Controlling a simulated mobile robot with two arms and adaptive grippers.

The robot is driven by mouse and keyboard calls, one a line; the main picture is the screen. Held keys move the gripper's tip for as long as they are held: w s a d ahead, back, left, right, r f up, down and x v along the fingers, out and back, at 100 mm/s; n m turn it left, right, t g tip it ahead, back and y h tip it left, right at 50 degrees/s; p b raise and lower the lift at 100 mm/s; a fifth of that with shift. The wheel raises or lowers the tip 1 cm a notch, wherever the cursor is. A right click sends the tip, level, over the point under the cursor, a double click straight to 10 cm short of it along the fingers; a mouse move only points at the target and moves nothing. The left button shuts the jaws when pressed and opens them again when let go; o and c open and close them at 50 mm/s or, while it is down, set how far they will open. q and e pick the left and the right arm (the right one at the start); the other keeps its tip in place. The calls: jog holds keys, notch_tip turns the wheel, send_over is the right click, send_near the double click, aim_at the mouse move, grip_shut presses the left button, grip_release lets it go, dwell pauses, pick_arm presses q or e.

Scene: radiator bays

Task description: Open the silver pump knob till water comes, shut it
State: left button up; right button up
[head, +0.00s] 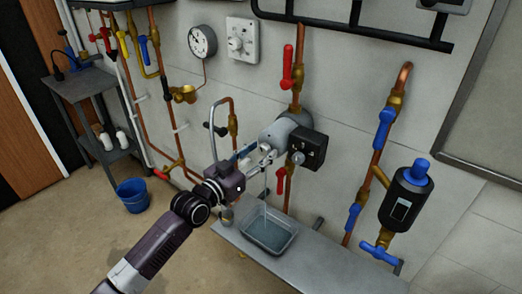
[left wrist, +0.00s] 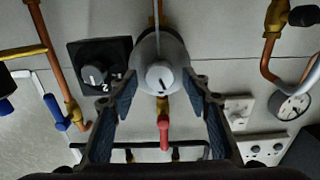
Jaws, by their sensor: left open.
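The pump (head: 283,132) is a grey round body on a copper pipe, with a black box (head: 312,150) on its right side. In the left wrist view the silver knob (left wrist: 160,78), with a dark slot line, sits on the pump's face between my fingers. My left gripper (head: 264,155) is open around the knob; in the left wrist view its two fingers (left wrist: 160,92) stand apart, with gaps visible. In the head view the gripper hides the knob. A thin pale stream (head: 266,190) runs down below the pump into a clear tray (head: 291,243). My right gripper is out of view.
The tray stands on a grey bench (head: 325,268). Red levers (head: 287,68) sit on the pipe above and below the pump. A black filter (head: 405,200) with blue valves is at right. A blue bucket (head: 133,196) stands on the floor at left.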

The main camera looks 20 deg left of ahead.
pick_arm(q)
jog(key=shift+w+d, duration=0.15)
jog(key=shift+w, duration=0.2)
jog(key=shift+c, duration=0.3)
jog(key=c, duration=1.1)
